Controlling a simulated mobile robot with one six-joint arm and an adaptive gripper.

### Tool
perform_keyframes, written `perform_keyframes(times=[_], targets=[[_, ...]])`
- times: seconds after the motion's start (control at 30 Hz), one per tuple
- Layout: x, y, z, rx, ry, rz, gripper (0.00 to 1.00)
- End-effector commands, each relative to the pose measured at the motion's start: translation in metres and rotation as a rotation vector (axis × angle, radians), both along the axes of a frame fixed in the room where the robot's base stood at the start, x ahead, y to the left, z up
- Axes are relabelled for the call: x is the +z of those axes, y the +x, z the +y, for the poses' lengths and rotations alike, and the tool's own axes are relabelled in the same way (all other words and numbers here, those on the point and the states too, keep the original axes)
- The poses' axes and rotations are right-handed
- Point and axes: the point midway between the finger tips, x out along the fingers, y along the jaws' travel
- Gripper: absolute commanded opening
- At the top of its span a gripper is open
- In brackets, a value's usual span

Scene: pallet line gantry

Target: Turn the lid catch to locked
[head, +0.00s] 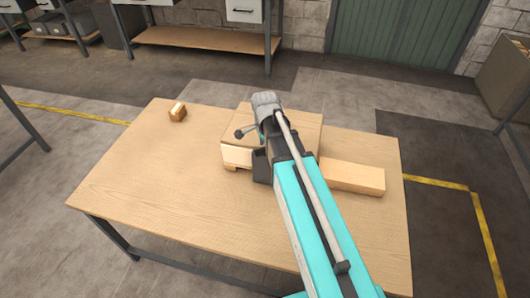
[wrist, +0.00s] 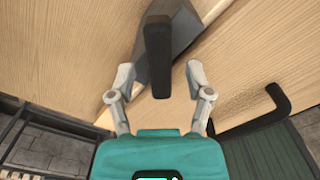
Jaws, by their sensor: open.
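A light wooden box (head: 310,126) with a flat lid sits on the table, partly hidden behind my arm in the head view. A small dark lever with a rounded end (head: 241,133), apparently the lid catch, shows at the left of my gripper (head: 265,103). In the wrist view, a dark upright bar (wrist: 157,50) stands between the open fingers of my gripper (wrist: 159,70), with visible gaps on both sides. It looks like part of the catch, over a grey shape on wood. Contact and the catch's locked setting cannot be made out.
The wooden table (head: 150,190) has free room at left and front. A long wooden block (head: 352,176) lies right of the box. A black bent bar (wrist: 268,112) crosses the right of the wrist view.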

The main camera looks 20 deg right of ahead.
Motion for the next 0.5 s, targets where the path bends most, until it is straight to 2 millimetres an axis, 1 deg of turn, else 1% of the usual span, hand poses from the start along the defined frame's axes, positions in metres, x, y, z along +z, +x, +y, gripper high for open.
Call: perform_keyframes(times=[0.03,0.17,0.5], targets=[[-0.0059,0.0000,0.0000,0.000,0.000,0.000,0.66],[-0.0102,0.0000,0.0000,0.000,0.000,0.000,0.66],[-0.0117,0.0000,0.0000,0.000,0.000,0.000,0.66]])
